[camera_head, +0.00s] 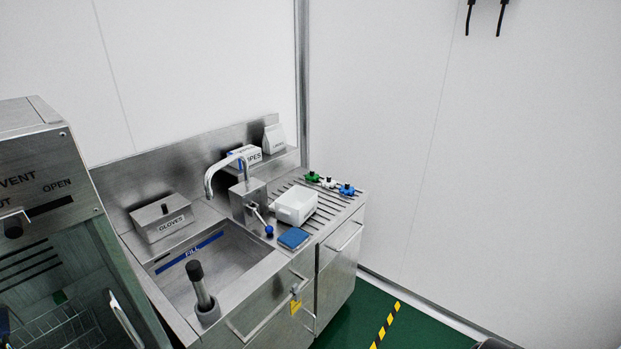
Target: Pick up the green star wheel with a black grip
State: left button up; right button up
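The green star wheel (312,177) with its dark grip is small at the back of the ribbed steel drainboard (283,183), right of the sink. A white star wheel (329,183) and a blue star wheel (347,189) sit beside it in a row towards the right edge. Each has a dark knob on top; fine detail is too small to tell. I cannot make out either of my grippers in this view.
A white tub (296,205) and blue pad (294,238) lie in front of the wheels. The faucet (226,172) and sink (228,262) are left. A cabinet (45,190) stands far left. Green floor (425,325) is open at right, with a striped strip (386,325).

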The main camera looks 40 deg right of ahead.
aim_at(312, 176)
jog(key=i+l+u, duration=0.1)
jog(key=l, duration=0.75)
jog(key=i+l, duration=0.15)
jog(key=l, duration=0.65)
jog(key=i+l+u, duration=0.15)
jog(key=l, duration=1.55)
jog(key=i+u, duration=0.05)
